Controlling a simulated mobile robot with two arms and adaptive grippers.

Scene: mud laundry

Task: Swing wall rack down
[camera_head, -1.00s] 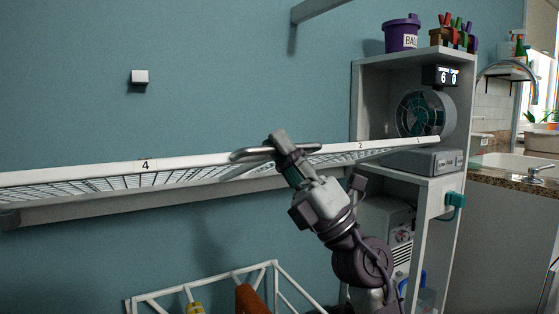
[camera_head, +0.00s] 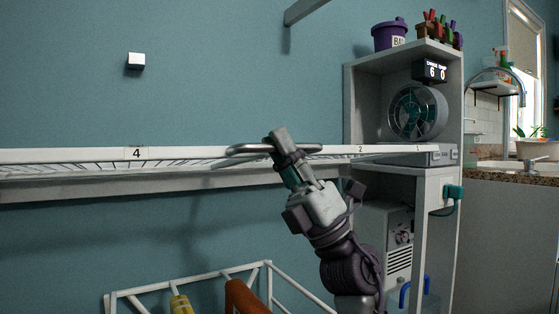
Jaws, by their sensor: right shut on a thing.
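The wall rack (camera_head: 80,155) is a long white frame with a wire mesh, numbered along its front edge. It stands out from the blue wall and shows nearly edge-on. A grey bar handle (camera_head: 249,149) sits at the middle of its front edge. My right gripper (camera_head: 284,147) is shut on the handle; the hand hides part of the handle and the edge behind it. My left gripper is not in view.
A grey shelf unit (camera_head: 353,105) with a round fan (camera_head: 416,112) stands at the rack's right end. A white-framed basket (camera_head: 190,283) with a yellow bottle (camera_head: 181,304) is below. A small white block (camera_head: 136,61) is on the wall above. A counter (camera_head: 510,172) is at far right.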

